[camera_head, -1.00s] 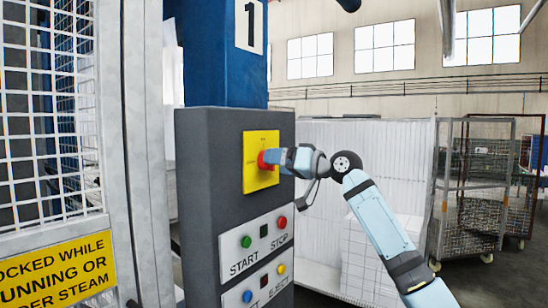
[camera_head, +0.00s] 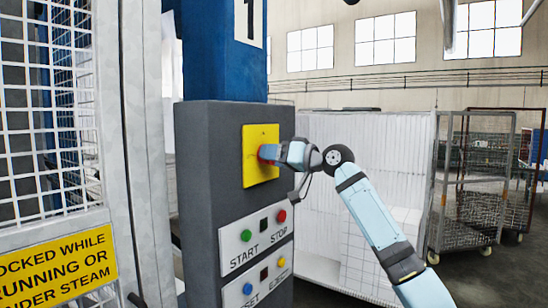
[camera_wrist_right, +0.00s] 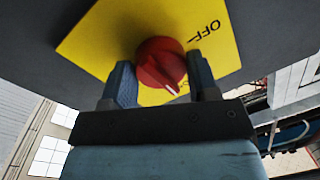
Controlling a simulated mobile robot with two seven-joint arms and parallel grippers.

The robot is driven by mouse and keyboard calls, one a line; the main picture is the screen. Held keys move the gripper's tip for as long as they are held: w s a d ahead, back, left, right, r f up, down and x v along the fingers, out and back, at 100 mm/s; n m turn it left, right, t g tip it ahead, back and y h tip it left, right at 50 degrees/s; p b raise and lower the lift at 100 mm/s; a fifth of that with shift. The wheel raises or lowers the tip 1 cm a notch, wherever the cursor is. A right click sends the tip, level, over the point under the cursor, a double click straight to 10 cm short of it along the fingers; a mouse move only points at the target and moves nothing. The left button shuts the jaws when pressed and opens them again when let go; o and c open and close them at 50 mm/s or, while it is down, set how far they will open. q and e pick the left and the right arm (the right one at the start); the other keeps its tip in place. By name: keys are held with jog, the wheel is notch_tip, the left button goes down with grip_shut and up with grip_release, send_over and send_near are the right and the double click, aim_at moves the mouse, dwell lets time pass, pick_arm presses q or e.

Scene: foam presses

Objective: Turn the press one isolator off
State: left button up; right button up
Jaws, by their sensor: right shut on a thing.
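The press one isolator is a red round knob (camera_wrist_right: 160,63) on a yellow plate (camera_head: 261,172), high on the grey control post (camera_head: 205,180). In the right wrist view, OFF (camera_wrist_right: 205,31) is printed at the upper right of the knob. A white mark on the knob points down and slightly right, away from OFF in that picture. My right gripper (camera_head: 269,153) is shut on the knob, one finger on each side; it also shows in the wrist view (camera_wrist_right: 160,70). In the head view it hides most of the knob. My left gripper is out of view.
Below the plate, a white panel (camera_head: 239,256) carries green START (camera_head: 246,235) and red STOP (camera_head: 282,216) buttons. Another button panel is lower down. A mesh guard (camera_head: 50,130) stands at the left. Wire trolleys (camera_head: 480,190) and stacked white foam stand behind my right arm.

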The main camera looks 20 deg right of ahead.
jog(key=n+b, duration=0.1)
jog(key=n, duration=0.7)
jog(key=shift+r+h, duration=0.15)
jog(key=shift+h, duration=0.15)
jog(key=n, duration=0.4)
jog(key=shift+r+h, duration=0.1)
jog(key=shift+h, duration=0.2)
jog(key=shift+n+h, duration=0.3)
jog(key=shift+n, duration=2)
jog(key=o, duration=0.9)
jog(key=shift+d, duration=0.1)
